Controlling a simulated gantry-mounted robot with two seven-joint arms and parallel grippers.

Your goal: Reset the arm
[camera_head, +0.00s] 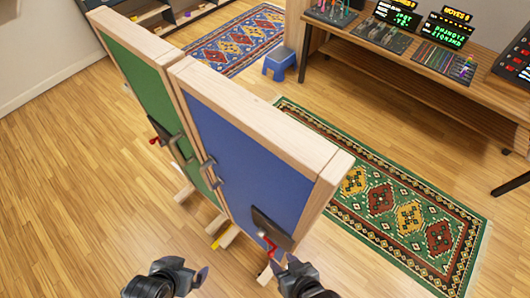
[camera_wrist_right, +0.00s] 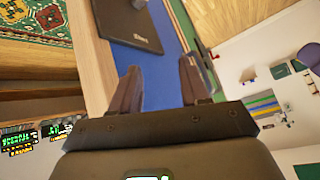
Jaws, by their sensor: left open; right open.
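A tall board with a wooden frame stands in the middle of the head view, with a blue panel (camera_head: 245,155) and a green panel (camera_head: 145,90). A dark plate (camera_head: 271,226) with a red part (camera_head: 268,245) sits low on the blue panel. In the right wrist view a dark plate (camera_wrist_right: 135,22) lies against the blue panel (camera_wrist_right: 163,45). My left gripper (camera_head: 200,277) is at the bottom of the head view, open and empty, apart from the board. My right gripper (camera_head: 280,264) is just below the red part. Its fingers are apart and empty in the right wrist view (camera_wrist_right: 160,78).
Another dark plate with a red part (camera_head: 153,141) is on the green panel. A wooden table (camera_head: 400,70) with electronic gear stands at the back right. A blue stool (camera_head: 280,63) stands behind the board. Rugs (camera_head: 400,210) lie on the floor. The floor at left is clear.

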